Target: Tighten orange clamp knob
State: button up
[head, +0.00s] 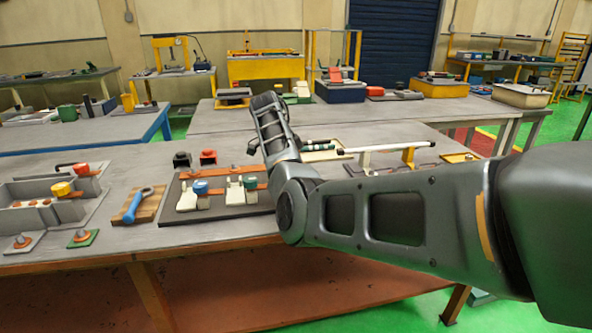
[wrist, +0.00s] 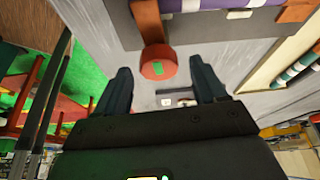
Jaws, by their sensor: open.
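In the wrist view a round red-orange knob (wrist: 158,69) with a small green mark on its face sits at the end of an orange-brown bar (wrist: 147,22). My gripper (wrist: 160,72) is open, with one dark finger on each side of the knob and a gap on both sides. I cannot tell whether the fingertips are level with the knob or short of it. In the head view my forearm hides this knob and most of my gripper. A dark board (head: 178,214) there carries orange bars (head: 217,190) and white clamps.
On the bench in the head view, a grey fixture (head: 20,193) with yellow and red knobs stands at left. A blue-handled tool (head: 137,205) lies on a wooden block. A white rod (head: 392,147) on a yellow stand is at right.

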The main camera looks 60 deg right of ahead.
jog(key=b+v, duration=0.1)
jog(key=v, duration=0.6)
jog(key=shift+r, duration=0.4)
jog(key=shift+w+f, duration=0.1)
